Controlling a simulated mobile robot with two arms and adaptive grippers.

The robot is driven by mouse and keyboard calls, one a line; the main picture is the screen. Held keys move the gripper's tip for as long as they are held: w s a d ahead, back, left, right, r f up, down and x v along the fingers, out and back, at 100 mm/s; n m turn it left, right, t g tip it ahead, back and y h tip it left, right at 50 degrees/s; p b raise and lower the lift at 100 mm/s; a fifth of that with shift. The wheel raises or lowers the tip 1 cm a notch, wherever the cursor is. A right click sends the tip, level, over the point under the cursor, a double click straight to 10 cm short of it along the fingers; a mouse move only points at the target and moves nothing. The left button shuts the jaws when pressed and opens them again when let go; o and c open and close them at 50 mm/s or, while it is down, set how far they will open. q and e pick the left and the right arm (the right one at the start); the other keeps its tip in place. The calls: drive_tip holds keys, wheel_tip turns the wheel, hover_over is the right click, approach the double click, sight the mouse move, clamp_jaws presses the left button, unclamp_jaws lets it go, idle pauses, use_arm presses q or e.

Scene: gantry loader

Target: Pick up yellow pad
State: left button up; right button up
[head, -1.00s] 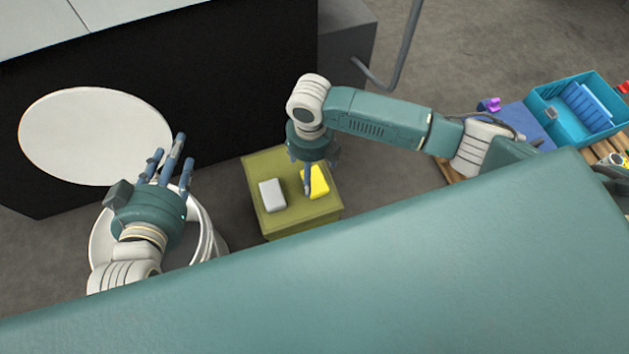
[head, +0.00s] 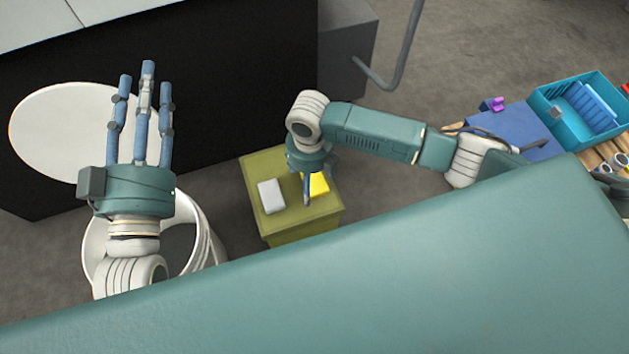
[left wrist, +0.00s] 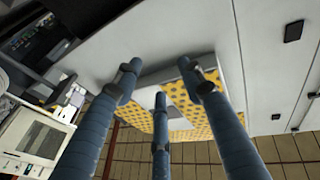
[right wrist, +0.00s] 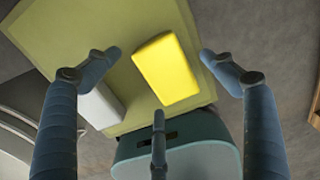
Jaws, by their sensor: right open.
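The yellow pad (head: 318,184) lies on an olive-green box (head: 303,228) beside a white pad (head: 271,196). My right gripper (head: 308,190) points down over the yellow pad and hides part of it. In the right wrist view the yellow pad (right wrist: 167,69) lies between the spread fingers of my right gripper (right wrist: 160,80), which is open and apart from it. The white pad (right wrist: 101,106) is partly behind a finger there. My left gripper (head: 143,105) is raised at the left with its fingers extended and apart, open and empty; its fingers also show in the left wrist view (left wrist: 160,100).
A white round bin (head: 97,245) stands below my left arm, with a white disc (head: 60,135) against a black cabinet (head: 240,70). A grey block (head: 347,60) stands behind the box. A teal crate (head: 563,118) and blue mat (head: 515,128) are at the right.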

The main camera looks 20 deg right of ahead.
drive_tip(key=shift+c, duration=0.2)
drive_tip(key=c, duration=1)
drive_tip(key=shift+r, duration=0.1)
